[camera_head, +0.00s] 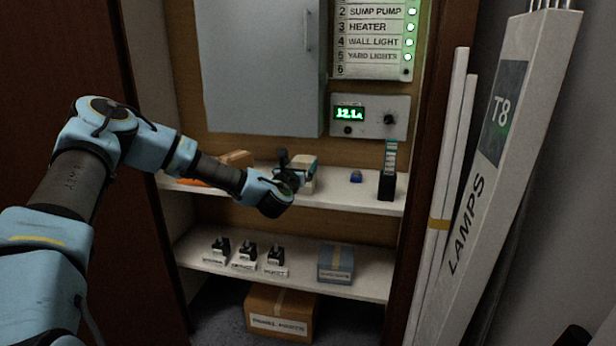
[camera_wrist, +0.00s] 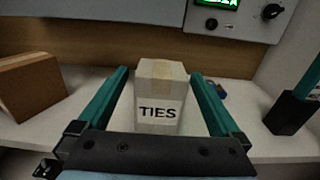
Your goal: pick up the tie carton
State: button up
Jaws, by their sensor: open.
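The tie carton (camera_wrist: 159,92) is a small pale box with a tan tape strip and a "TIES" label. It stands upright on the upper shelf. My gripper (camera_wrist: 159,82) is open, with one teal finger on each side of the carton and a visible gap on both sides in the wrist view. In the head view the carton (camera_head: 307,172) is partly hidden behind my gripper (camera_head: 304,178). I cannot tell whether the fingertips reach past the carton's front face.
A brown box (camera_wrist: 30,84) stands left of the carton. A black holder (camera_head: 387,184) with a teal-striped piece and a small blue item (camera_head: 356,176) stand to the right. The grey panel door (camera_head: 258,70) and a display unit (camera_head: 370,116) are above the shelf (camera_head: 335,192).

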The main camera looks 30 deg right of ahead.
aim_at(307, 157)
jog(key=x, duration=0.2)
jog(key=p+x, duration=0.1)
jog(key=x, duration=0.2)
jog(key=p+x, duration=0.1)
jog(key=x, duration=0.2)
jog(key=shift+s+d+f, duration=0.1)
jog(key=shift+f, duration=0.25)
jog(key=c, duration=1.2)
